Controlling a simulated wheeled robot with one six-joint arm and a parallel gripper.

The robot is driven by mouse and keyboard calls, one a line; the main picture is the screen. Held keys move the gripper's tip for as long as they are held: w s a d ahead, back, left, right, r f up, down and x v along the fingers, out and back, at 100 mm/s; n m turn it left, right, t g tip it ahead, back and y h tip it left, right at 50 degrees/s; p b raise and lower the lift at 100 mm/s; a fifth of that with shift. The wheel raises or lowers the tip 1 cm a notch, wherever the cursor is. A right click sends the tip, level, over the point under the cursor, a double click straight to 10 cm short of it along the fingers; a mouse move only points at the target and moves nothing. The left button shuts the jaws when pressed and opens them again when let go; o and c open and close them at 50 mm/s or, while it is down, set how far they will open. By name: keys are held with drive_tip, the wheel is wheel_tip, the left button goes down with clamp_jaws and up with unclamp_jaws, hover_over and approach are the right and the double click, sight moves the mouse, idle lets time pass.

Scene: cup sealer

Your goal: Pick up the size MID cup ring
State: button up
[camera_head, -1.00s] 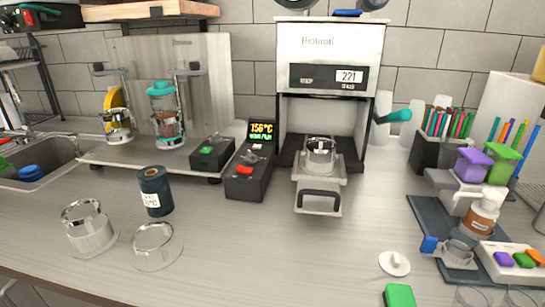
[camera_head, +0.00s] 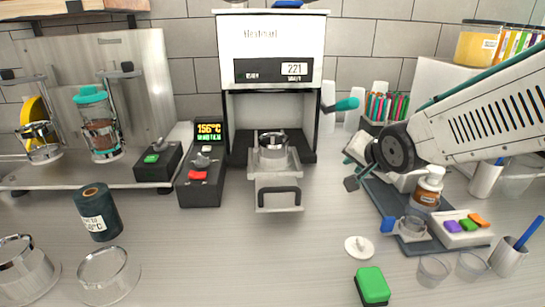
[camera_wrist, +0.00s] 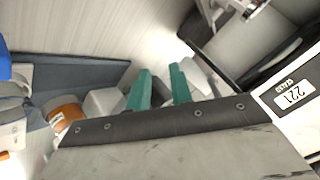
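Two shiny metal cup rings stand on the counter at the lower left of the head view: a taller left ring (camera_head: 24,268), cut by the picture edge, and a right ring (camera_head: 108,274). A third metal ring (camera_head: 272,147) sits in the sealer's pulled-out tray (camera_head: 278,190). I can read no size on any of them. My gripper shows in the wrist view (camera_wrist: 161,72) with two teal fingers apart and nothing between them. In the head view it is at the right, above the dark mat and far from the left rings; its fingers are not clear there.
The sealing machine (camera_head: 272,50) stands at the back middle. A dark roll (camera_head: 97,212) stands behind the left rings. A pump bottle (camera_head: 428,188), a button box (camera_head: 462,228) and clear cups (camera_head: 433,270) crowd the right. The front middle counter is mostly clear.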

drive_tip(key=w+a+m+t+y, duration=0.2)
drive_tip(key=w+a+m+t, duration=0.1)
drive_tip(key=w+a, duration=0.3)
drive_tip(key=m+t+y, duration=0.2)
drive_tip(key=y, duration=0.2)
approach(285, 137)
drive_tip(key=w+f, duration=0.1)
drive_tip(key=w, duration=0.1)
drive_tip(key=shift+w+a+f+t+y, duration=0.2)
drive_tip(key=shift+w+a+t+y, duration=0.05)
drive_tip(key=shift+w+t+y, duration=0.25)
drive_tip(key=x, duration=0.7)
drive_tip(key=shift+w+a, duration=0.15)
drive_tip(key=shift+a, duration=0.15)
clamp_jaws()
